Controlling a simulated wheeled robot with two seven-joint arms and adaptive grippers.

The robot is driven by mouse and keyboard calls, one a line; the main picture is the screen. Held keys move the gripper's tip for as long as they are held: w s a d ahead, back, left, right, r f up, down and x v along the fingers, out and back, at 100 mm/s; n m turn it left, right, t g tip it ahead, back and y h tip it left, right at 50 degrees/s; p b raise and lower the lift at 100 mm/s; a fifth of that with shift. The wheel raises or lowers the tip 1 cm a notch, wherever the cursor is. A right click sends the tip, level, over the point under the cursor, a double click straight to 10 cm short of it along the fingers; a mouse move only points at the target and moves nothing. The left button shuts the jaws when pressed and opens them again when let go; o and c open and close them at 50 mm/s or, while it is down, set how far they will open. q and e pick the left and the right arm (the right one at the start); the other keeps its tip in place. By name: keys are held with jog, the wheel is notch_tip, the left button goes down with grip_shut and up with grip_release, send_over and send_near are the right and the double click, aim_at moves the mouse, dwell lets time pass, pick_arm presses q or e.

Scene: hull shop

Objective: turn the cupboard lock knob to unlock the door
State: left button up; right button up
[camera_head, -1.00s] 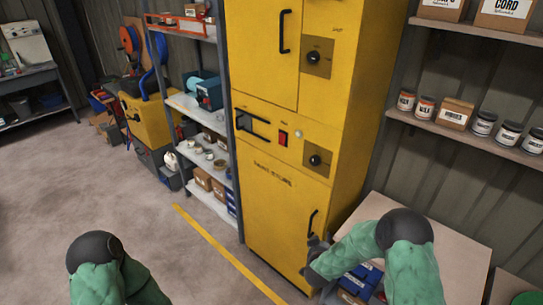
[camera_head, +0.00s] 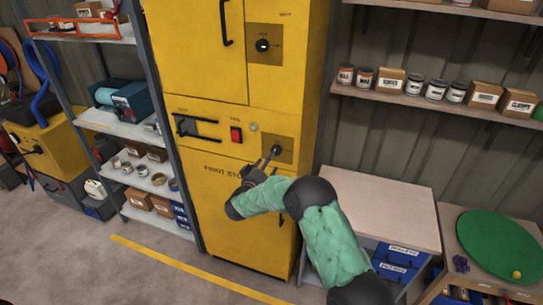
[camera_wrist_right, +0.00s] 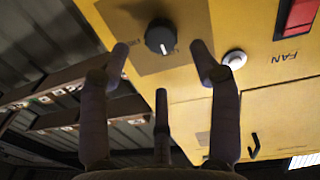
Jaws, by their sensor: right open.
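The yellow cupboard (camera_head: 170,60) stands upright with its doors shut. Its lower black knob (camera_head: 277,150) sits on a dull square plate; a second black knob (camera_head: 263,46) is on the upper plate. My right gripper (camera_head: 268,164) is in front of the lower knob, just below and left of it in the head view. In the wrist view my right gripper (camera_wrist_right: 160,62) is open, with fingers spread to either side of the knob (camera_wrist_right: 160,37) and a third finger below. The knob's white mark points toward the picture's bottom. No contact is visible. My left gripper is out of view.
A red switch (camera_head: 236,135) and a black bar handle (camera_head: 195,127) are left of the lower knob. A light-topped table (camera_head: 385,215) with blue drawers stands to the right. Shelves (camera_head: 145,130) stand to the left. Open floor (camera_head: 70,260) lies at front left.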

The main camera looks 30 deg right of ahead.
aim_at(276, 151)
jog(key=x, duration=0.6)
